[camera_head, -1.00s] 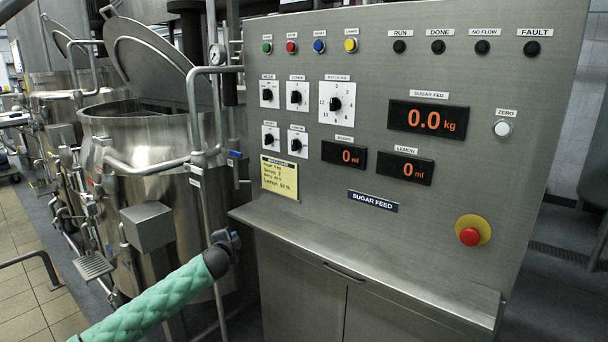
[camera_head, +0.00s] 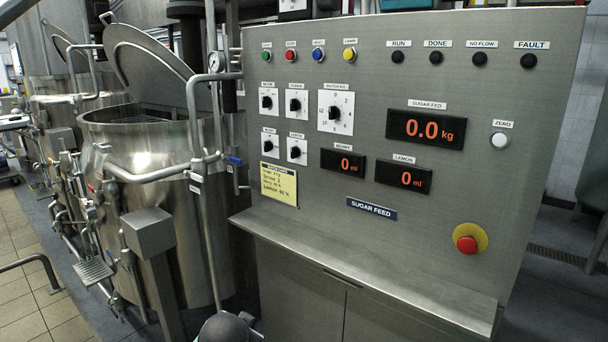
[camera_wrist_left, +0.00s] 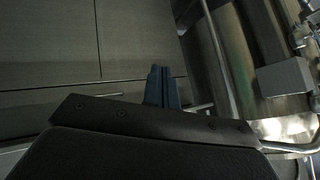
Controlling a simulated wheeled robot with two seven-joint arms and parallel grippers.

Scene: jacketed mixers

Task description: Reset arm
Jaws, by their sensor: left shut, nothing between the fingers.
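My left gripper (camera_wrist_left: 161,88) shows in the left wrist view with its two dark fingers together and nothing between them. It is in front of the cabinet doors (camera_wrist_left: 50,40) below the control panel, with the steel vessel to the right in that view. In the head view only a dark rounded part of my left arm shows at the bottom edge, below the panel's ledge; the fingers cannot be made out there. My right gripper is in neither view.
The control panel (camera_head: 420,230) has knobs, lamps, displays and a red emergency button (camera_head: 466,244). Its ledge (camera_head: 380,285) juts out in front. A jacketed mixer (camera_head: 150,140) with raised lid, pipes and a grey box (camera_head: 148,231) stands left. Tiled floor shows at far left.

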